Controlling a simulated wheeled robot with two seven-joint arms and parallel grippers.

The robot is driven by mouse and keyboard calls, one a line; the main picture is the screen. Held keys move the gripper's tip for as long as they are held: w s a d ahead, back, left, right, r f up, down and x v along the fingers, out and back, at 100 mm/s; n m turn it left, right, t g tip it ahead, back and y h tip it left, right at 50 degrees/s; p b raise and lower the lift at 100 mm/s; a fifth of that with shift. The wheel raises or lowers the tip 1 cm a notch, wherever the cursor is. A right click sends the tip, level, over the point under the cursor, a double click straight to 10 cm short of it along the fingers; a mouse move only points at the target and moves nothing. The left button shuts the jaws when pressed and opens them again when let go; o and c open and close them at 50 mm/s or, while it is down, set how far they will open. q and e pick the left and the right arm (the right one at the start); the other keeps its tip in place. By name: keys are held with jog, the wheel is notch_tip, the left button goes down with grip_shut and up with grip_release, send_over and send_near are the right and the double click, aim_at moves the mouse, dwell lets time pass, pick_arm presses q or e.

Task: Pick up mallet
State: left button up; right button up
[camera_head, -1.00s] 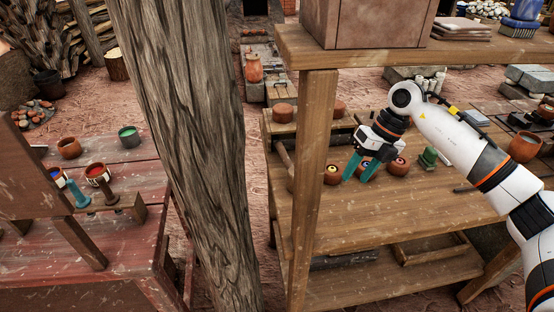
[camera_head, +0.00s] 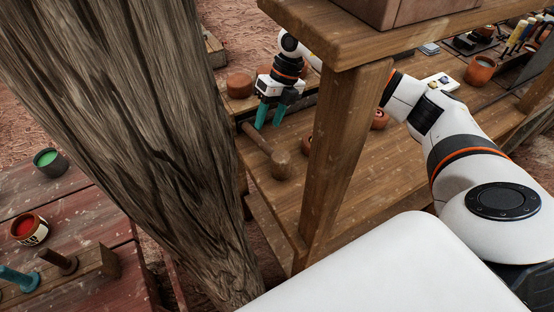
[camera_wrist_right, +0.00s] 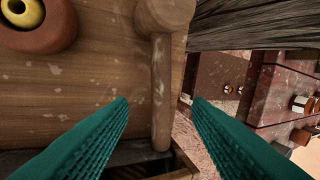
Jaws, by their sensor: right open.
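The wooden mallet (camera_head: 280,164) lies on the left end of the wooden shelf (camera_head: 320,170), its round head toward the front and its handle pointing back. My right gripper (camera_head: 269,115), with teal fingers, is open and empty just above and behind the handle end. In the right wrist view the mallet handle (camera_wrist_right: 161,95) runs up between the open fingers (camera_wrist_right: 160,103), apart from both, and the head is at the top edge. My left gripper is not in view.
A thick wooden trunk (camera_head: 130,110) and a shelf post (camera_head: 340,150) stand either side of the mallet. Clay pots (camera_head: 239,85) sit behind it. A reddish table (camera_head: 70,230) with paint pots is at left. An upper shelf (camera_head: 350,35) overhangs.

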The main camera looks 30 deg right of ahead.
aim_at(263, 140)
jog(key=x, duration=0.2)
jog(key=shift+a+f, duration=0.15)
jog(key=shift+f, duration=0.05)
jog(key=x, duration=0.2)
jog(key=s+p+x, duration=0.1)
jog(key=x, duration=0.1)
jog(key=shift+a+f, duration=0.1)
jog(key=shift+f, duration=0.05)
jog(key=shift+w+a+f, duration=0.1)
jog(key=shift+w+f, duration=0.05)
jog(key=shift+f, duration=0.15)
jog(key=shift+c, duration=0.4)
grip_shut()
